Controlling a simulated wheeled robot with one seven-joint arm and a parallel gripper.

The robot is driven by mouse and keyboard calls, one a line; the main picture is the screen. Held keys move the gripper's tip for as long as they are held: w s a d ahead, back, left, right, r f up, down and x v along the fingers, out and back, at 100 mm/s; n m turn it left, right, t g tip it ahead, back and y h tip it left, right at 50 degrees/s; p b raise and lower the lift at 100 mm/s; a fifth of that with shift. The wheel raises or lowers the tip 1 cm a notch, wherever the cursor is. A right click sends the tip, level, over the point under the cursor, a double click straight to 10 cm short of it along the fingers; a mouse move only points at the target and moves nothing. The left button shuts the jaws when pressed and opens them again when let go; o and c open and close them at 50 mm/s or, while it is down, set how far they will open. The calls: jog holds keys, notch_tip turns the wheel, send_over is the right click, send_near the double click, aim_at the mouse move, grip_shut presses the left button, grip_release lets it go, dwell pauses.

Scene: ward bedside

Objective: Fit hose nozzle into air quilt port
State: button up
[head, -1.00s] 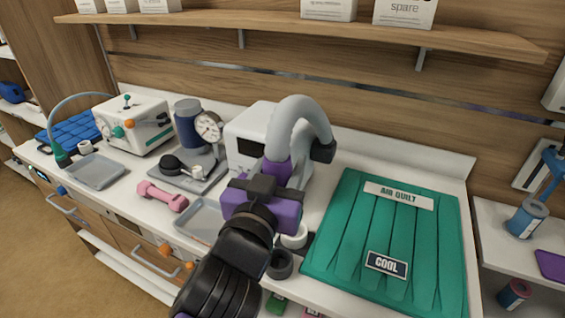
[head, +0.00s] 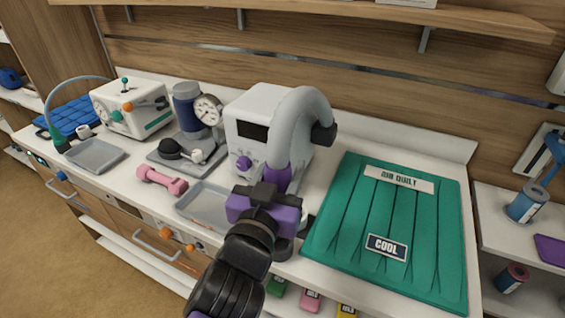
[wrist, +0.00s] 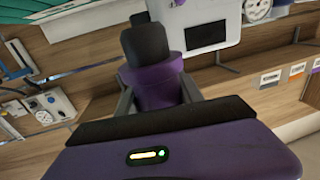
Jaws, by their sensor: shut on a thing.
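My gripper (head: 268,192) is shut on the purple collar of the hose nozzle (head: 276,177). The wrist view shows the purple nozzle (wrist: 156,84) between the grey fingers, with a dark part (wrist: 145,45) above it. The grey hose (head: 292,118) arcs up from the nozzle to a black end at the right. The green air quilt (head: 345,225) lies flat on the counter to the right, labelled "AIR QUILT" and "COOL". A dark round piece (head: 284,248) shows just below my gripper, near the quilt's left edge. My gripper hides most of that area, so any contact with the port cannot be seen.
A white unit with a dark screen (head: 253,131) stands behind the hose. A grey tray (head: 195,211), pink dumbbell (head: 162,181) and gauge stand (head: 208,110) are to the left. A wooden shelf (head: 330,17) runs above. Counter is free behind the quilt.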

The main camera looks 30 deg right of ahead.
notch_tip(320, 180, down, 7)
jog(key=b, duration=0.1)
jog(key=shift+f+b, duration=0.15)
jog(key=shift+b, duration=0.25)
dwell(0.6)
jog(key=shift+d, duration=0.1)
jog(key=d+p+x, duration=0.1)
jog(key=p+x, duration=0.2)
jog(key=x, duration=0.5)
jog(key=shift+s, duration=0.3)
dwell(0.5)
jog(key=shift+f, duration=0.2)
jog(key=shift+f, duration=0.95)
jog(key=shift+f, duration=0.1)
jog(key=o, duration=1.4)
